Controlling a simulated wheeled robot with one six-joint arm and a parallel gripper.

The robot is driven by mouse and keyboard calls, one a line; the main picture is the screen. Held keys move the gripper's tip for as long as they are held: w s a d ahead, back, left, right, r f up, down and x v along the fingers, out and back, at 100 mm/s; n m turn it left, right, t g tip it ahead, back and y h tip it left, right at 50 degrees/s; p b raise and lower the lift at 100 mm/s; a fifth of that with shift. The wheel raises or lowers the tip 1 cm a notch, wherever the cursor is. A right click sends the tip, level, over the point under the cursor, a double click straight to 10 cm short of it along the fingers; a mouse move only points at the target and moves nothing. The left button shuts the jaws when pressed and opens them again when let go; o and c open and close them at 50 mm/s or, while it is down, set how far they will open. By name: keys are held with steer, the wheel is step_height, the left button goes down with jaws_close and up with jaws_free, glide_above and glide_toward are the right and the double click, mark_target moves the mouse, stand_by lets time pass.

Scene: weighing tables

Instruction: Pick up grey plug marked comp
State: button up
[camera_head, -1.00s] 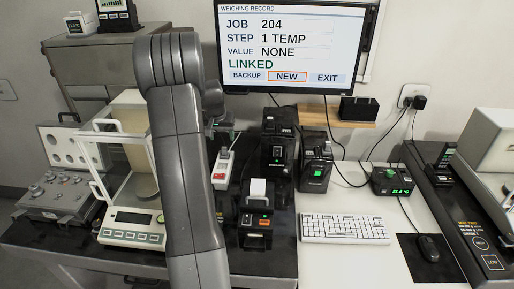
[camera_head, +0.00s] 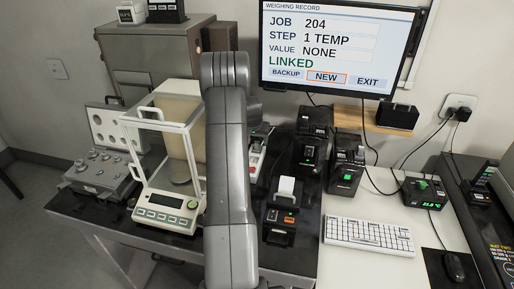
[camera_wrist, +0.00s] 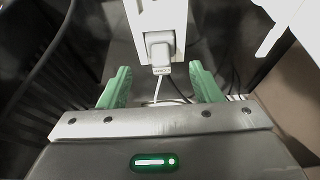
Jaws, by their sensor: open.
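A grey plug (camera_wrist: 158,46) sits in a white socket strip (camera_wrist: 178,14) at the top centre of the wrist view. A small label at its lower end is too small to read, and a pale cord runs down from it. My gripper (camera_wrist: 160,70) is open, with its green fingers on either side of the plug's lower end and gaps between. Nothing is held. In the head view my arm hides my gripper and the plug. Part of a white power strip (camera_head: 256,158) with a red switch shows just right of my arm.
A glass-sided balance (camera_head: 165,212) stands left of my arm. A small printer (camera_head: 281,215) and black devices (camera_head: 346,165) stand to the right, with a keyboard (camera_head: 368,234) beyond. The monitor (camera_head: 328,48) hangs behind. Loose cables run below the plug in the wrist view.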

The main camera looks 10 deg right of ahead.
mark_target(257, 142)
steer(key=shift+p+x, duration=0.5)
steer(key=shift+x, duration=1.4)
steer(key=shift+a, duration=0.1)
steer(key=c, duration=1.1)
